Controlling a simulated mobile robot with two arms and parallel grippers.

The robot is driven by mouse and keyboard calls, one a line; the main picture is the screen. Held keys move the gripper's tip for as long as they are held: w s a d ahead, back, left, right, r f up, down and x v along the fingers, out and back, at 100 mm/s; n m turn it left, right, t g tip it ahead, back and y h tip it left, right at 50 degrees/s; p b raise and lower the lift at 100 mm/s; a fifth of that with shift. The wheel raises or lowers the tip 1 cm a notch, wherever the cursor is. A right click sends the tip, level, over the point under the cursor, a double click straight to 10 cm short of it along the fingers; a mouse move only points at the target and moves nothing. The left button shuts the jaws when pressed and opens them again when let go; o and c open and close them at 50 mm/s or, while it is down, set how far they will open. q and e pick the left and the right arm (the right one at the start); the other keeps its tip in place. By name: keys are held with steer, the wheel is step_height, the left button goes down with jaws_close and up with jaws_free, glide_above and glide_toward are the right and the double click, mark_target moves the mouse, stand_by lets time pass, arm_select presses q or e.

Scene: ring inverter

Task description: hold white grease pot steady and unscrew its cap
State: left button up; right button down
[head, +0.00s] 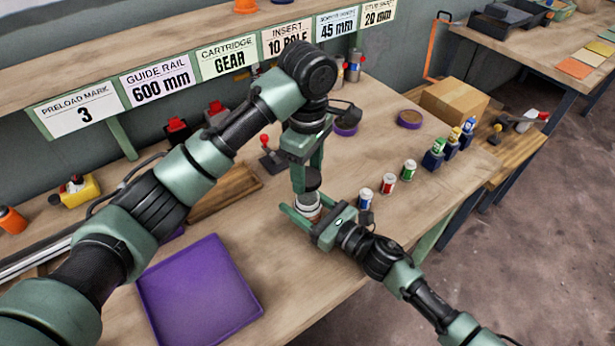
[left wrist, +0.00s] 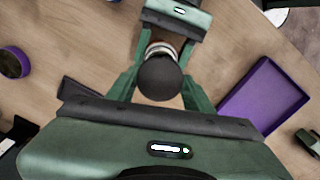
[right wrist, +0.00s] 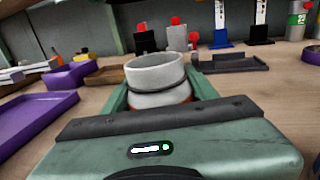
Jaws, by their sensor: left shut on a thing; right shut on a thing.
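The white grease pot (head: 307,207) is upright over the workbench, with my right gripper (head: 307,214) shut around its body from the side. In the right wrist view the pot (right wrist: 157,78) shows a pale open rim and a dark ring below it; no cap shows on it there. My left gripper (head: 309,180) points down from above and is shut on the dark round cap (head: 313,179). The cap (left wrist: 160,78) also shows between its fingers in the left wrist view, with the pot (left wrist: 162,48) partly hidden behind it. The cap appears just above the pot; the exact gap is unclear.
Small jars with blue (head: 365,199), red (head: 388,184) and green (head: 408,170) labels stand right of the pot. A purple tray (head: 200,295) lies at front left. A purple round dish (head: 409,119) and a cardboard box (head: 453,102) are farther right. A red-knobbed lever (head: 270,158) stands behind.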

steer(key=shift+c, duration=1.9)
jaws_free()
